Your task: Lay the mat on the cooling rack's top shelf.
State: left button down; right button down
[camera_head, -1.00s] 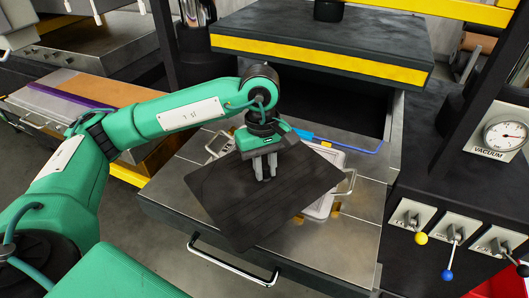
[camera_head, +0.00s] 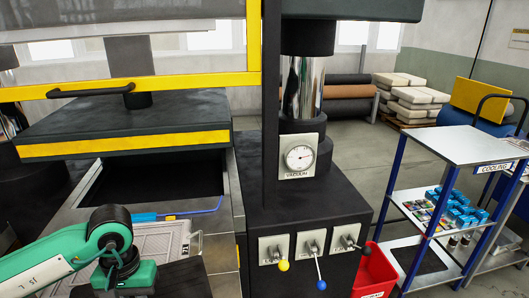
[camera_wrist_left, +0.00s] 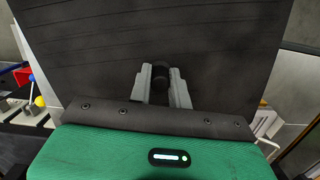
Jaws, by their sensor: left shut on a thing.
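My left gripper (camera_wrist_left: 162,78) is shut on the dark, thin mat (camera_wrist_left: 165,35), which fills much of the left wrist view. In the head view the mat (camera_head: 192,280) shows only in part at the bottom left, beside my green left arm; the fingertips are below the frame. The cooling rack stands at the far right with blue posts and a COOLING label. Its grey top shelf (camera_head: 460,146) is bare. The gripper and mat are well to the left of the rack. My right gripper is not in view.
Between mat and rack stands a black cabinet (camera_head: 300,215) with a vacuum gauge (camera_head: 299,157) and several levers. A red bin (camera_head: 375,272) stands at its right. The rack's middle shelf holds blue boxes (camera_head: 460,208). A press with a yellow edge (camera_head: 125,144) stands left.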

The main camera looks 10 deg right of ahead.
aim_at(460, 141)
jog(key=l, duration=2)
jog(key=i+l, duration=0.1)
jog(key=l, duration=1.95)
jog(key=i+l, duration=0.1)
jog(key=l, duration=0.55)
jog(key=i+l, duration=0.1)
jog(key=l, duration=0.6)
jog(key=i+l, duration=0.1)
jog(key=l, duration=0.55)
